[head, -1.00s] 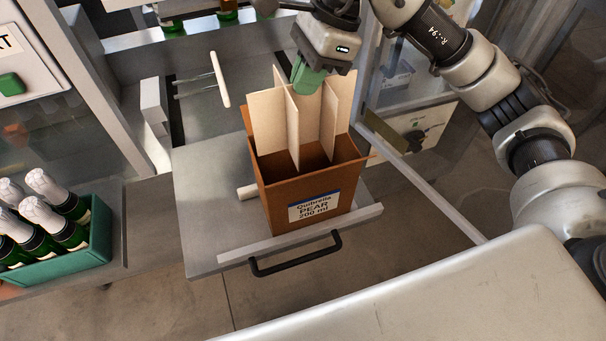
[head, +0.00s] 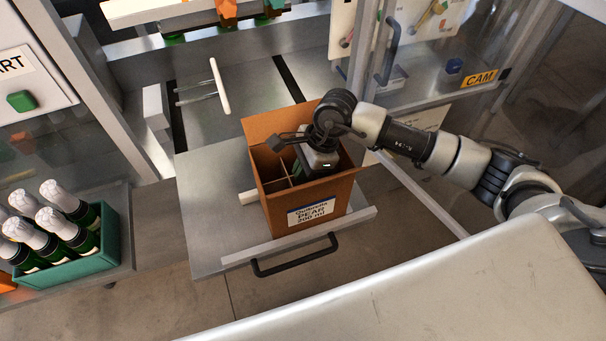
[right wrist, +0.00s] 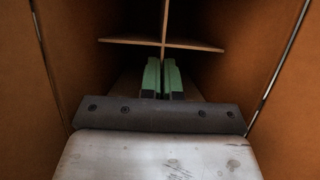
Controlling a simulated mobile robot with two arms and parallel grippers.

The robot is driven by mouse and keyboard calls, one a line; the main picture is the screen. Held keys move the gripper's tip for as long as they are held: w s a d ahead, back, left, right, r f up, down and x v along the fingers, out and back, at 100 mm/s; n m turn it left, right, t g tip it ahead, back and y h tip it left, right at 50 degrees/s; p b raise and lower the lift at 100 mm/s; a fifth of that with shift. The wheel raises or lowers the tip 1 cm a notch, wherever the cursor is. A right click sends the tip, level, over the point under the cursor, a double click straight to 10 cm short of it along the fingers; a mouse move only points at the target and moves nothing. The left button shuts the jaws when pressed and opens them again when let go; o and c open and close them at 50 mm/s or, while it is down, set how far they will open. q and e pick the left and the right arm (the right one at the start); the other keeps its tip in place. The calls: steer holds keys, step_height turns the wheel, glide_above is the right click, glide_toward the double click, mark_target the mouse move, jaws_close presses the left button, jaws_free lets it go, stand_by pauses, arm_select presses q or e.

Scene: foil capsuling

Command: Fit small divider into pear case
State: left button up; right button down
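The brown pear case (head: 312,211) stands upright on the metal shelf, its label facing me. The small divider (head: 278,184), pale crossed panels, is down inside the case; part of it is hidden by my right gripper. My right gripper (head: 299,166) reaches down into the case from the right. In the right wrist view its green fingertips (right wrist: 162,75) are close together on a panel of the divider (right wrist: 195,46), between the case's brown walls. Whether the divider touches the case floor is hidden. My left gripper is not in view.
The case stands on a metal shelf (head: 204,219) with a black handle (head: 296,258) at its front. A green crate (head: 84,262) of foil-topped bottles is at left. A white-ended bar (head: 219,86) sticks out behind. A glass panel and frame stand at right.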

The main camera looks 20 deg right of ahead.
step_height(320, 180, down, 3)
steer(key=shift+f, duration=0.15)
steer(key=c, duration=1.4)
jaws_free()
steer(key=shift+o, duration=0.2)
